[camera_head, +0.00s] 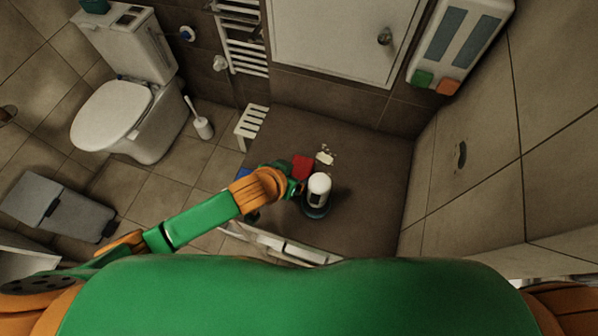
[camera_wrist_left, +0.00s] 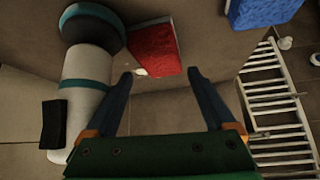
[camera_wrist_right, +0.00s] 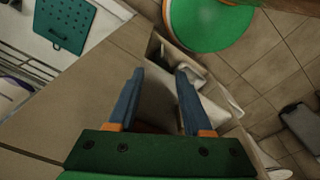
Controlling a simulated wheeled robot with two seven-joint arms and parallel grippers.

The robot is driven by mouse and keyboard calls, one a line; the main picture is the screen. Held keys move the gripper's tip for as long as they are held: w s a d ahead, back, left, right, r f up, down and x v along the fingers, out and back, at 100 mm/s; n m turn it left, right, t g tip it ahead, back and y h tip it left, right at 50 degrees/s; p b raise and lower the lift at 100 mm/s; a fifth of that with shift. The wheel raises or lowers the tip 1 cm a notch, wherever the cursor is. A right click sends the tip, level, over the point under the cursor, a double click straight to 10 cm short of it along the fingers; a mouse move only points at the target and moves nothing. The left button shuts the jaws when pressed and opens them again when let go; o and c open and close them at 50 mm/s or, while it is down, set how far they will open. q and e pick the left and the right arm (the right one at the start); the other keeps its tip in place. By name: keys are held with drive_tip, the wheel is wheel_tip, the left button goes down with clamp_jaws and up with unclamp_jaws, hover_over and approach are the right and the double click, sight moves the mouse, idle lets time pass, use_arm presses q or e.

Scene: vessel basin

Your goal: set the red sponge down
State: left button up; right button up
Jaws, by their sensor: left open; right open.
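The red sponge (camera_head: 302,166) rests on the dark brown floor area, just beyond my left gripper (camera_head: 292,186) in the head view. In the left wrist view the red sponge (camera_wrist_left: 151,50) lies just past the open, empty fingertips (camera_wrist_left: 160,73), apart from them. A small pale patch (camera_wrist_left: 141,72) shows at its lower edge. My right gripper (camera_wrist_right: 160,70) is open and empty in the right wrist view, away from the sponge. The right gripper does not show in the head view.
A white cylinder with a dark teal base (camera_head: 319,188) stands close right of the sponge. A blue block (camera_wrist_left: 262,10) and white slatted rack (camera_wrist_left: 277,95) are to the other side. Open floor (camera_head: 370,170) extends right.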

sight(299, 171)
use_arm(q)
drive_tip(key=x, duration=0.5)
drive_tip(key=shift+a+f+p, duration=0.1)
drive_tip(key=shift+f+p, duration=0.15)
drive_tip(key=shift+p, duration=0.1)
drive_tip(key=c, duration=1.2)
